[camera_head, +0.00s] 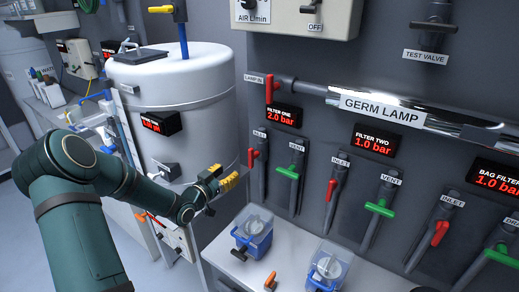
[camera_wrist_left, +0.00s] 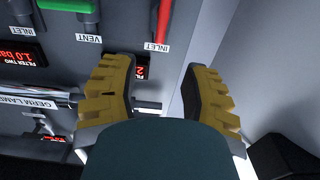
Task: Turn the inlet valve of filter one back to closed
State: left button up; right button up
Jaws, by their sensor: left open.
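The inlet valve of filter one has a red handle (camera_head: 252,157) on a grey pipe of the wall panel, under the filter one display (camera_head: 280,115), which reads 2.0 bar. The handle looks upright. In the left wrist view, which is turned upside down, the red handle (camera_wrist_left: 163,20) shows at the top edge, beyond the fingertips, with its INLET label beside it. My left gripper (camera_head: 222,180) has yellow fingers and is to the left of and a little below the handle, apart from it. In the left wrist view the gripper (camera_wrist_left: 158,80) is open and empty.
The green vent handle (camera_head: 288,173) is close to the right of the inlet. A red lamp valve (camera_head: 271,90) is above. Blue-based jars (camera_head: 254,236) stand on the white bench below.

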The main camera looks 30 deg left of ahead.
aim_at(249, 155)
pick_arm(q)
jog(key=w, duration=0.9)
jog(key=w+d, duration=0.1)
jog(key=w, duration=0.3)
jog(key=shift+w+p, duration=0.3)
jog(key=shift+p, duration=0.1)
jog(key=shift+r, duration=0.1)
grip_shut()
